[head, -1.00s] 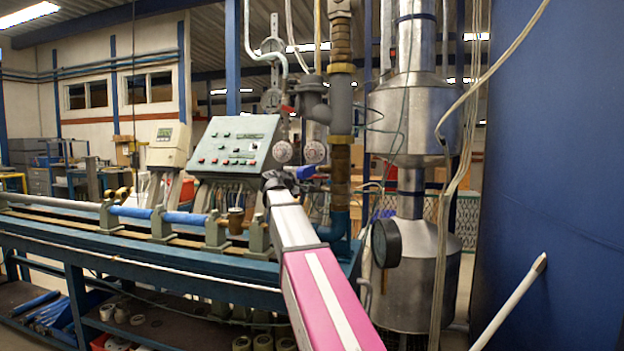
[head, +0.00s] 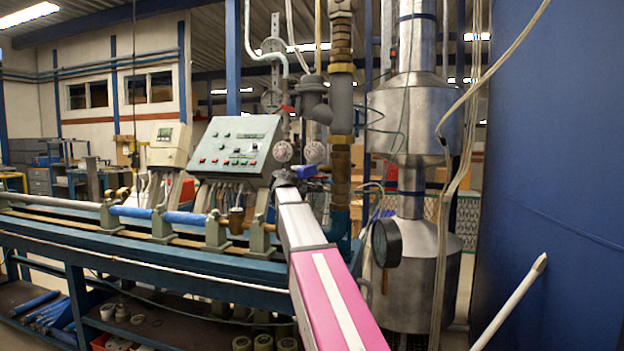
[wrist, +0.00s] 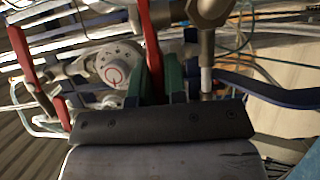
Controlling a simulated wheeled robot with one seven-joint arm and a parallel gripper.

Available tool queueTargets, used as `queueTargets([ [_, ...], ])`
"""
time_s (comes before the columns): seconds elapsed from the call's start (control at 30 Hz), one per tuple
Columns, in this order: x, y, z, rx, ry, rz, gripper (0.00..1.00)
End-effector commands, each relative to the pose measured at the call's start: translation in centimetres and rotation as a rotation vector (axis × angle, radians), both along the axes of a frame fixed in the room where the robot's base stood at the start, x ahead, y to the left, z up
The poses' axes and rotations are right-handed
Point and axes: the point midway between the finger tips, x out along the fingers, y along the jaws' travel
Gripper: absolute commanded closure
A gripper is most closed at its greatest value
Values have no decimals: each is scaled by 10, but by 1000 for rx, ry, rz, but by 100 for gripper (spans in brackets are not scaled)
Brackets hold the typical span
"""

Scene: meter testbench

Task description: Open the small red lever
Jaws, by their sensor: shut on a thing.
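A narrow red lever (wrist: 149,45) stands upright in the middle of the wrist view. My gripper (wrist: 154,85) is shut on its lower part, with green finger pads on either side. A second red lever (wrist: 27,62) stands apart at the left of the wrist view. In the head view my gripper (head: 285,180) is in front of the pipework, beside a blue handle (head: 303,171), and the held lever is hidden there. A small red part (head: 288,108) shows higher on the pipes; I cannot tell which lever it is.
A round dial (wrist: 115,68) is close left of my gripper in the wrist view, and a dark blue handle (wrist: 270,92) is on the right. The control box (head: 236,148) and the blue bench (head: 150,262) are at the left of my arm in the head view.

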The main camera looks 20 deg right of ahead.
Motion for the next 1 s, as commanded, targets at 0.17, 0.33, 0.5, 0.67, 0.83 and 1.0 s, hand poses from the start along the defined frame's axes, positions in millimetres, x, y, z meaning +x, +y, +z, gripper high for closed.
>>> queueTargets([
  [0.17, -9, 1, -1, 2, 1, 96, 100],
  [0.33, -16, 4, -2, 2, 3, 243, 100],
  [0.5, -19, 6, -2, 3, 3, 351, 100],
  [0.67, -19, 8, -1, 1, 2, 389, 100],
  [0.83, -19, 8, -1, 0, 1, 391, 100],
  [1.0, -19, 8, -1, 1, 2, 390, 71],
])
